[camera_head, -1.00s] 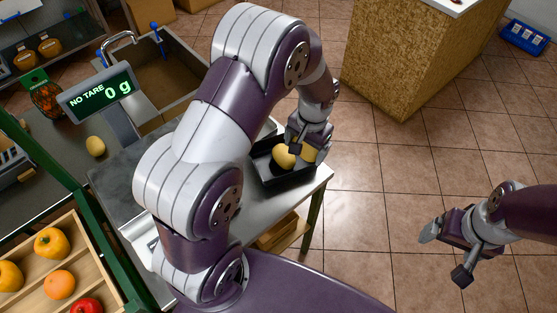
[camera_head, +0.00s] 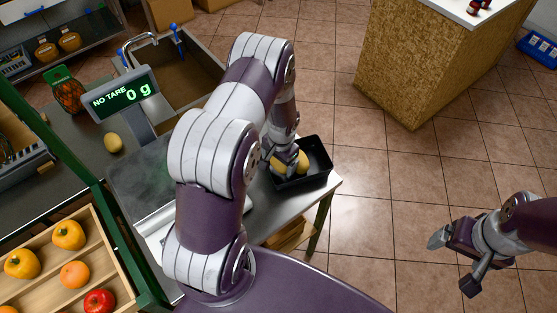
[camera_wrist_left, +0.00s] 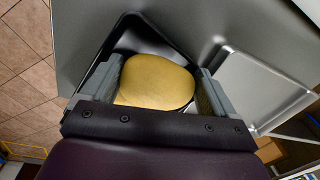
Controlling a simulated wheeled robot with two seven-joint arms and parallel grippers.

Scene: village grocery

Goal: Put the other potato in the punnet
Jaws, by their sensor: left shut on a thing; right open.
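My left gripper (camera_head: 286,162) is shut on a yellow-brown potato (camera_wrist_left: 155,82), which sits between its two fingers in the left wrist view. In the head view the gripper and yellow potato skin (camera_head: 303,160) show over the left part of the black punnet (camera_head: 318,155). Yellow shows on both sides of a finger; I cannot tell whether this is one potato or two, or whether the held one touches the punnet floor. Another potato (camera_head: 114,143) lies on the grey counter beside the scale display. My right gripper (camera_head: 452,260) is open and empty over the floor at the right.
The punnet stands near the right end of a metal table (camera_head: 325,188). A sink (camera_head: 185,75) is behind, and a fruit crate (camera_head: 45,285) is at the lower left. The floor to the right is clear up to a wood-panel counter (camera_head: 425,70).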

